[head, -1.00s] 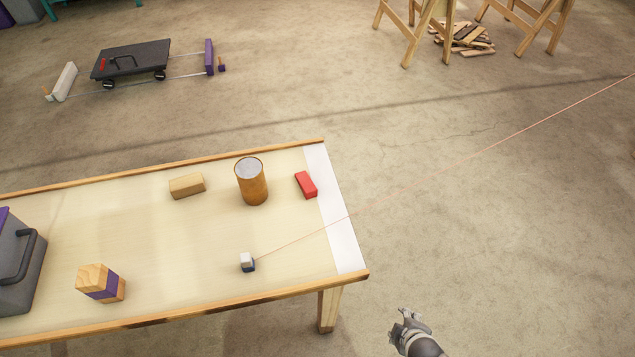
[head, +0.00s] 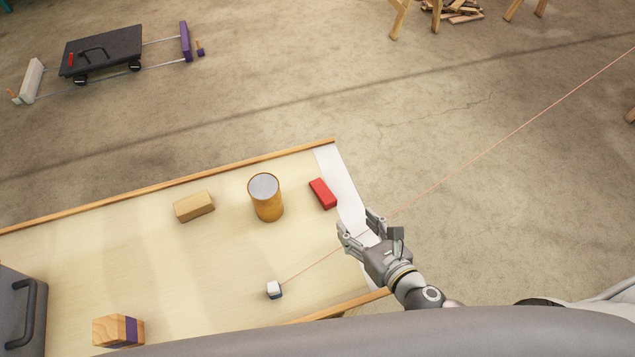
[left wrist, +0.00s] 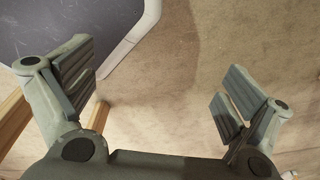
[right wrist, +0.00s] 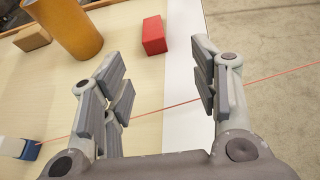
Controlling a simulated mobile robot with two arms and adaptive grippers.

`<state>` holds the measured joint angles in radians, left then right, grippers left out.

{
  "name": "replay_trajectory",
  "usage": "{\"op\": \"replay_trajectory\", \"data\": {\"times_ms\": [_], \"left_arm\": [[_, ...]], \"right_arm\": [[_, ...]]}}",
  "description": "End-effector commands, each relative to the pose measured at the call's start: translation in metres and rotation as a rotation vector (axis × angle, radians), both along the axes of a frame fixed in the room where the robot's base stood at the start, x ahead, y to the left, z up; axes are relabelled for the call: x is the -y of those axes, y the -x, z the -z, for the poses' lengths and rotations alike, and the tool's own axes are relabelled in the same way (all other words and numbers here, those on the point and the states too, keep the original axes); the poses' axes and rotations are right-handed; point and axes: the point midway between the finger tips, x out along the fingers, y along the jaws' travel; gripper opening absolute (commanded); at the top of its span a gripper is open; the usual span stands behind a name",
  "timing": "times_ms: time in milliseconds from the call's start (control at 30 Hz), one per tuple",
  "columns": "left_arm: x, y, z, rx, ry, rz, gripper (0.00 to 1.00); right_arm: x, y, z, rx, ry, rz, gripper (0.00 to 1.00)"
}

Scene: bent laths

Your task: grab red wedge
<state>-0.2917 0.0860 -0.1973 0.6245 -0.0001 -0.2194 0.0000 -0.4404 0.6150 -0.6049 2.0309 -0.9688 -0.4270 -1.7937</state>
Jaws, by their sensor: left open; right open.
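The red wedge (head: 323,193) is a small red block lying on the table near its right end, beside the white strip. It also shows in the right wrist view (right wrist: 153,36), beyond the fingers and a little left of the middle between them. My right gripper (head: 358,226) is open and empty over the white strip, nearer to me than the red wedge and apart from it. In the right wrist view its two fingers (right wrist: 163,75) are spread wide. My left gripper (left wrist: 160,90) shows only in the left wrist view, open and empty above the floor.
An orange-brown cylinder (head: 266,202) stands left of the red wedge, with a tan block (head: 194,206) further left. A small white and blue block (head: 274,290), a wood and purple block (head: 118,331) and a grey case (head: 12,315) are also on the table (head: 190,270). A thin red line crosses from the small block.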

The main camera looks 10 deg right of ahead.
Motion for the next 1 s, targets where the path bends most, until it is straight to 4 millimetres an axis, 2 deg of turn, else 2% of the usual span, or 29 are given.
{"op": "replay_trajectory", "data": {"times_ms": [133,467,667,1000], "left_arm": [[-0.001,0.002,-0.002,-0.004,-0.002,0.000,0.98],[0.007,0.019,-0.006,-0.028,0.006,0.000,0.98],[0.009,0.016,-0.008,-0.024,0.009,0.001,0.98],[0.008,0.007,-0.014,-0.010,0.010,0.002,0.98]], "right_arm": [[-0.007,-0.005,0.001,0.023,0.042,-0.039,0.55],[-0.020,-0.041,0.017,0.022,0.039,-0.038,0.55],[-0.025,-0.050,0.021,0.021,0.037,-0.037,0.55],[-0.041,-0.084,0.037,0.021,0.038,-0.036,0.55]]}}
